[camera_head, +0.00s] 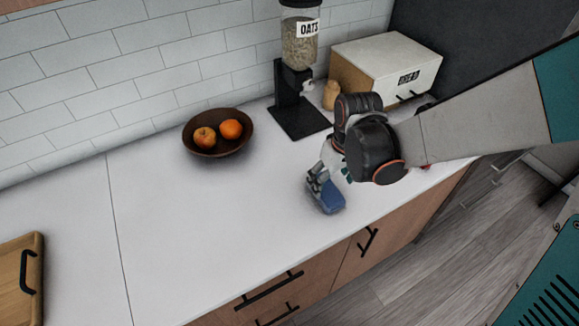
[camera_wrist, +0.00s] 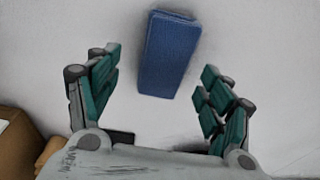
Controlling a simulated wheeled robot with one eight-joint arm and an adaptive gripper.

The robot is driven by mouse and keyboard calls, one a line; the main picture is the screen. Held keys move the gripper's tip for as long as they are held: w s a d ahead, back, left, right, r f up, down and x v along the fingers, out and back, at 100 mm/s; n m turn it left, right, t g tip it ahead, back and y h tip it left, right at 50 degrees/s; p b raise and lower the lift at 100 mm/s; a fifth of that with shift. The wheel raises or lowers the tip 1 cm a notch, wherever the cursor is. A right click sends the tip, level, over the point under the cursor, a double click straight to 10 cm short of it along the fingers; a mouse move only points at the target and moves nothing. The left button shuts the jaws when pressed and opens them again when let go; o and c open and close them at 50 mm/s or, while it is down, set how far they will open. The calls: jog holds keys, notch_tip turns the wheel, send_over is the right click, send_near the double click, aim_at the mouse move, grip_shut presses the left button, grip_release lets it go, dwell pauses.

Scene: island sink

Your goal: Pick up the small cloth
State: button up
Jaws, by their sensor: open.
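The small cloth (camera_head: 329,203) is blue, folded into a block, and lies on the white counter near its front edge in the head view. In the wrist view the cloth (camera_wrist: 168,53) lies at the top middle, beyond the fingertips. My gripper (camera_head: 321,180) is just above the cloth in the head view and hides part of it. In the wrist view my gripper (camera_wrist: 160,70) is open, with green-padded fingers on either side and nothing held. I cannot tell whether a finger touches the cloth.
A bowl (camera_head: 219,148) with two orange fruits stands toward the wall. An oats dispenser (camera_head: 298,70) and a bread box (camera_head: 386,67) stand behind my arm. A wooden board (camera_head: 20,280) lies at the far left. The counter (camera_head: 190,230) between is clear.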

aim_at(327, 187)
jog(key=f+b, duration=0.2)
jog(key=f, duration=0.1)
jog(key=f+b, duration=0.1)
jog(key=f, duration=0.1)
jog(key=shift+w+a, duration=0.25)
jog(key=shift+a, duration=0.15)
jog(key=c, duration=1.1)
